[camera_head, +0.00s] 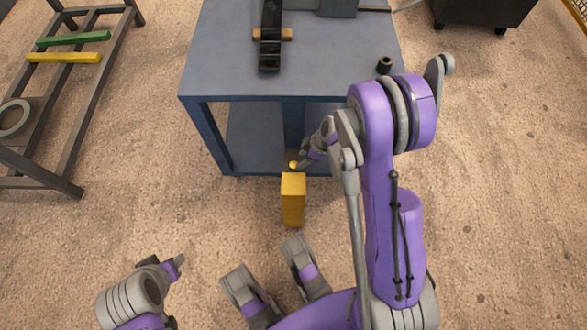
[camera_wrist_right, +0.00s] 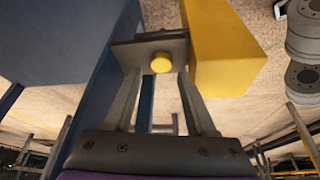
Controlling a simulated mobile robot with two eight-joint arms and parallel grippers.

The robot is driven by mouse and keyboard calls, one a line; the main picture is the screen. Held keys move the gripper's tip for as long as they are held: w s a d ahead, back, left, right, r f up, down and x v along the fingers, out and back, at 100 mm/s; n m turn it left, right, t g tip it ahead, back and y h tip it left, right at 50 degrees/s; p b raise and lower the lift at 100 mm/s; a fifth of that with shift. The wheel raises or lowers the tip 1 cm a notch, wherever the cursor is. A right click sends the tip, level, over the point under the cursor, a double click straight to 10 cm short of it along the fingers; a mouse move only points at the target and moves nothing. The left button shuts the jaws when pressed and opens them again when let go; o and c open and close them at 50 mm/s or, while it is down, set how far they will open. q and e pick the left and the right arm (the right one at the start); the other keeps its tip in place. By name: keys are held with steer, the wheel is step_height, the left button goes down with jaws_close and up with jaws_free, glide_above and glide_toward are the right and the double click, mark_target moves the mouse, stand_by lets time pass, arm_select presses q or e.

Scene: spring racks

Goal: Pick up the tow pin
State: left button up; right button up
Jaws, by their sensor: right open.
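A small yellow round knob, which looks like the head of the tow pin (camera_head: 293,165), shows just above a yellow block at the table's front edge. In the right wrist view the tow pin (camera_wrist_right: 160,63) sits at a dark grey plate (camera_wrist_right: 125,52), its shaft hidden. My right gripper (camera_head: 304,161) is open beside the knob. In the wrist view its two fingers (camera_wrist_right: 158,80) point at the knob, one on each side, with nothing held. My left gripper (camera_head: 177,263) is low at the left, away from the pin; its jaws are too small to judge.
The yellow block (camera_head: 292,203) stands close by the pin and right of the fingers in the wrist view (camera_wrist_right: 225,55). A blue-grey table (camera_head: 220,70) is behind, carrying a black strap-like part (camera_head: 270,50) and a black cylinder (camera_head: 384,65). A rack (camera_head: 75,150) stands left.

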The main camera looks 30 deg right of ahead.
mark_target(295, 165)
steer(key=b+x, duration=0.1)
steer(key=x, duration=0.3)
steer(key=shift+a+f+b, duration=0.2)
steer(key=shift+f+b, duration=0.1)
steer(key=shift+f, duration=0.05)
jaws_close()
